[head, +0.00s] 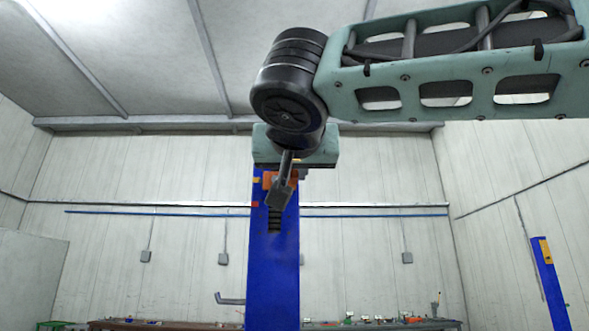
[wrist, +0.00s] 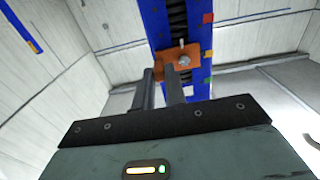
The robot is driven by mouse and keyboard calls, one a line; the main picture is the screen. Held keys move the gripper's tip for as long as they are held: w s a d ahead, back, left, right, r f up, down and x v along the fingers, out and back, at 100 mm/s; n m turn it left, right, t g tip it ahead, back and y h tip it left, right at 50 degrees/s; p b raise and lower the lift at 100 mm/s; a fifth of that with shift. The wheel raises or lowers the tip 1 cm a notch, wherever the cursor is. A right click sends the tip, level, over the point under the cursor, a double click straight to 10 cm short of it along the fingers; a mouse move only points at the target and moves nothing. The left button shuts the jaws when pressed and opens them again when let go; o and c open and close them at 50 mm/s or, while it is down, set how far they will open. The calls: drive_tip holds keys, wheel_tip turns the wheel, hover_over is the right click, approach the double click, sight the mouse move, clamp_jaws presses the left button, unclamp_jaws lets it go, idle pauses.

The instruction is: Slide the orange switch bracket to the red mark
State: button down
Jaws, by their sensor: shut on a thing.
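The orange switch bracket (head: 291,176) sits on the blue column (head: 272,270), high up and partly hidden by my gripper (head: 280,190). In the wrist view the orange bracket (wrist: 178,66) spans the blue column (wrist: 160,22) and carries a grey knob (wrist: 184,60). My gripper (wrist: 158,72) is shut on the bracket at its edge; the exact contact is partly hidden. The red mark (head: 255,204) is on the column's left edge, a little below the bracket in the head view. The wrist view appears turned over, with the red mark (wrist: 208,18) above the bracket.
A yellow mark (head: 257,180) is beside the bracket. A second blue column (head: 551,285) stands at the right. Benches with small items (head: 160,325) line the far wall. A hook-like grey arm (head: 230,299) juts from the column low on the left. The space around the bracket looks open.

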wheel_tip(320, 180, down, 4)
drive_tip(key=b, duration=0.4)
drive_tip(key=shift+f+b, duration=0.2)
drive_tip(key=shift+b, duration=0.15)
drive_tip(key=shift+r, duration=0.1)
drive_tip(key=c, duration=1.4)
unclamp_jaws()
drive_tip(key=shift+c, duration=0.2)
drive_tip(key=shift+s, duration=0.15)
drive_tip(key=s+b, duration=0.4)
drive_tip(key=s, duration=1.3)
drive_tip(key=shift+a, duration=0.3)
